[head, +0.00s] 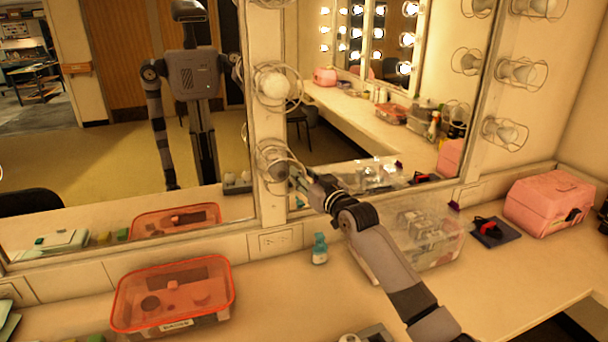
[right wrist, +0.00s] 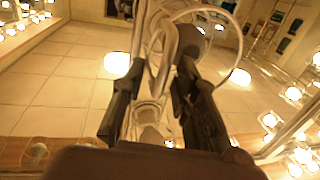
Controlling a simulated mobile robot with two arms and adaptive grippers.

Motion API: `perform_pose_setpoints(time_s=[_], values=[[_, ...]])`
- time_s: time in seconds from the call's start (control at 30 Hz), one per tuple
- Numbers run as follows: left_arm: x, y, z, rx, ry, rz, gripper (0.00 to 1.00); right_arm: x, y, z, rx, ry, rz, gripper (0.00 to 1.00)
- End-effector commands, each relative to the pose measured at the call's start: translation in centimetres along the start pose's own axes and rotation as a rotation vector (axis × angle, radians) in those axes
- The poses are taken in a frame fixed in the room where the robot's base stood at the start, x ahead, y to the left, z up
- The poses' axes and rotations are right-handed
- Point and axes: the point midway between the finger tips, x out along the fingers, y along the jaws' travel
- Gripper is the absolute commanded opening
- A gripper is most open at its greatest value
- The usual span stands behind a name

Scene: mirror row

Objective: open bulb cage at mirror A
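On the post between the two mirrors, a lower wire bulb cage (head: 272,160) surrounds a bulb, and an upper cage (head: 277,88) surrounds a pale round bulb. My right gripper (head: 293,177) is at the right side of the lower cage. In the right wrist view, the cage's wire loop (right wrist: 240,77) and wires pass between and beyond the fingers of my right gripper (right wrist: 163,65). The fingers stand apart with a visible gap. Whether they touch the wire is unclear. My left gripper is not in view.
An orange-rimmed clear box (head: 172,292) stands on the counter at left. A small teal bottle (head: 319,249) and a clear bin (head: 440,245) stand near my right arm. A pink case (head: 550,203) is at right. More caged bulbs (head: 505,133) line the right post.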

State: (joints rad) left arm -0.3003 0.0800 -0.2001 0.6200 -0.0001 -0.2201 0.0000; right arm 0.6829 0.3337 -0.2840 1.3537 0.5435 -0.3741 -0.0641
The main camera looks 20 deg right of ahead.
Motion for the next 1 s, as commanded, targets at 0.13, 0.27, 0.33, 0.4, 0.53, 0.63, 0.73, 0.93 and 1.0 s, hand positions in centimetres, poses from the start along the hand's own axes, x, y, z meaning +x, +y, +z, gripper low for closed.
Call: perform_pose_setpoints(time_s=[0.13, 0.27, 0.33, 0.4, 0.53, 0.63, 0.73, 0.93, 1.0], values=[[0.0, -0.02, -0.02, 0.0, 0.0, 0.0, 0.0, 0.06, -0.02, -0.03, 0.0, 0.001, 0.0, 0.28], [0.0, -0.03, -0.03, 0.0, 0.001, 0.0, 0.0, 0.04, -0.02, -0.02, 0.0, 0.001, 0.0, 0.26], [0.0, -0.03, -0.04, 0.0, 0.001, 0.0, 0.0, 0.03, -0.01, -0.02, 0.0, 0.001, 0.0, 0.21], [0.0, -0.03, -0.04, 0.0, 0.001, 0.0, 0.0, 0.03, -0.01, -0.02, 0.0, 0.0, 0.0, 0.16], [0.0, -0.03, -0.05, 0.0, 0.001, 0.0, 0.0, 0.02, 0.0, -0.02, 0.0, 0.0, 0.0, 0.08], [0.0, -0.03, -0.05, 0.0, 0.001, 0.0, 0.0, 0.02, 0.0, -0.02, 0.0, 0.0, 0.0, 0.01], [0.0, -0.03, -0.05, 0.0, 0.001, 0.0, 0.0, 0.01, 0.0, -0.02, 0.0, 0.0, 0.0, 0.0], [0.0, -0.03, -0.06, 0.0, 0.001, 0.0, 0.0, 0.01, 0.01, -0.02, 0.0, 0.0, 0.0, 0.0], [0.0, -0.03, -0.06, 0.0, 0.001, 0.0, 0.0, 0.01, 0.01, -0.02, 0.0, 0.0, 0.0, 0.0]])
